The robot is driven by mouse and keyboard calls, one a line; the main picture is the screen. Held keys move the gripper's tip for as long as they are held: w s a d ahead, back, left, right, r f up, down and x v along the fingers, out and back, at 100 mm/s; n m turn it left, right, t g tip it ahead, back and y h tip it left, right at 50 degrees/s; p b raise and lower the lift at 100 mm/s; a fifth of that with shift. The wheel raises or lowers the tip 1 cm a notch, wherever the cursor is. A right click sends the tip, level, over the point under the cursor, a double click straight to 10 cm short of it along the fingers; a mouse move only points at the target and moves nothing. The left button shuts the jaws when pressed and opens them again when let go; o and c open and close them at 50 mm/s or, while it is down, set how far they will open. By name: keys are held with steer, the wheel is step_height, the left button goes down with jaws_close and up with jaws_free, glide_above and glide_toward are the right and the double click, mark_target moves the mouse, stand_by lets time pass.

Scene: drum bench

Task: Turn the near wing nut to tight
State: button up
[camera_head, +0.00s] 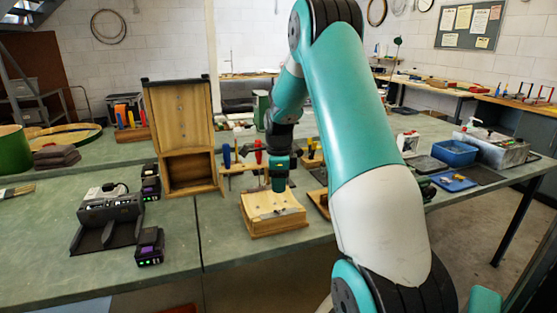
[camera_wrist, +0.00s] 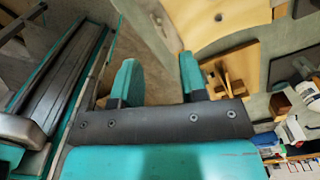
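My gripper (camera_head: 279,185) points down over a light wooden block (camera_head: 278,224) at the front of the bench in the head view. Its fingertips are close to the block's top; whether they touch cannot be told. Small dark fittings show on the block's top, too small to identify as wing nuts. In the wrist view, the two teal fingers of my gripper (camera_wrist: 157,72) stand apart with a clear gap and nothing visibly held. A brown surface lies beyond them, with small pale details near the top edge. The near wing nut cannot be made out clearly in either view.
A tall wooden case (camera_head: 181,125) stands left of the block, beside a rack of coloured-handled tools (camera_head: 240,167). A black charger (camera_head: 110,212) and batteries (camera_head: 149,246) lie further left. A blue tub (camera_head: 455,153) is at right.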

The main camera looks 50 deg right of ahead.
step_height(320, 180, up, 9)
steer(key=shift+b, duration=0.3)
steer(key=shift+f, duration=0.1)
steer(key=s+a+r+n+t+y, duration=0.1)
steer(key=a+r+n, duration=0.1)
steer(key=a+n, duration=0.8)
steer(key=s+a+r+n, duration=0.2)
steer(key=a+n, duration=0.5)
steer(key=a, duration=0.8)
steer(key=s+a+f+n+g+y, duration=0.1)
steer(key=s+a+n+y, duration=0.2)
steer(key=s+a+n, duration=1.3)
steer(key=s+n, duration=0.1)
steer(key=n, duration=0.1)
steer(key=shift+s+a+n, duration=0.2)
steer(key=shift+s+n, duration=0.1)
steer(key=shift+s, duration=0.1)
